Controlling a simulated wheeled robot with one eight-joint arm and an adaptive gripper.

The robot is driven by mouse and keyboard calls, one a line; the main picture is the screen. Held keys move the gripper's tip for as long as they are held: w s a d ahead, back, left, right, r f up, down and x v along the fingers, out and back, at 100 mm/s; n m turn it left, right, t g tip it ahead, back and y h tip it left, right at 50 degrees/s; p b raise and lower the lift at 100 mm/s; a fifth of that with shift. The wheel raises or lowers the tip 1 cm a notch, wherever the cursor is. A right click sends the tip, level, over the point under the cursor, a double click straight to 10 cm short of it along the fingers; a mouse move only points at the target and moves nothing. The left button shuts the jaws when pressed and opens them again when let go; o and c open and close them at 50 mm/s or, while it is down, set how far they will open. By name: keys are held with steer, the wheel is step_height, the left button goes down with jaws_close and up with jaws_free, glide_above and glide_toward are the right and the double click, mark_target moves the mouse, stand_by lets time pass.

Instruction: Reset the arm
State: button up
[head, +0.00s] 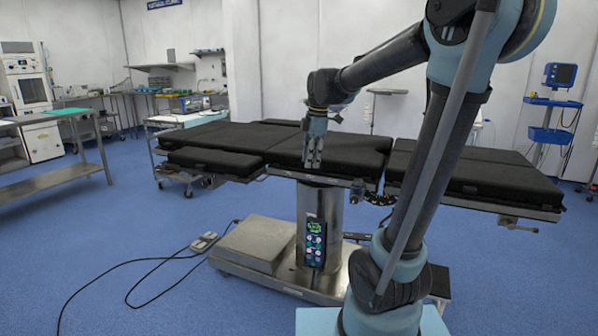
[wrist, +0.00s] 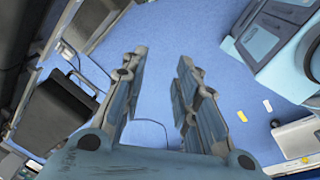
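My gripper (head: 313,155) points down in the head view, in front of the black operating table (head: 225,137) near its middle. In the wrist view my gripper (wrist: 160,85) has its two blue-grey fingers well apart. Only blue floor shows between them, so it is open and empty. My arm reaches up from the lower right and bends over towards the table. I cannot tell how far the fingertips are from the table's edge.
A control pendant (head: 314,243) hangs on the table's column. The steel base (head: 258,243), a foot pedal (head: 202,241) and black cables lie on the floor. A steel trolley (head: 105,152) stands left, a blue cart (head: 553,135) right.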

steer(key=s+d+f+m, duration=0.5)
steer(key=s+f+m, duration=0.1)
steer(key=s, duration=0.2)
steer(key=s+d+f+m+h, duration=0.1)
steer(key=s+d+f+m, duration=0.4)
steer(key=s+f+m, duration=0.1)
steer(key=s+d+f+m, duration=0.5)
steer(key=s+m, duration=0.3)
steer(key=s, duration=0.3)
steer(key=shift+f+t, duration=0.3)
steer(key=shift+f, duration=0.1)
steer(key=shift+w+f, duration=0.2)
steer(key=shift+w, duration=0.2)
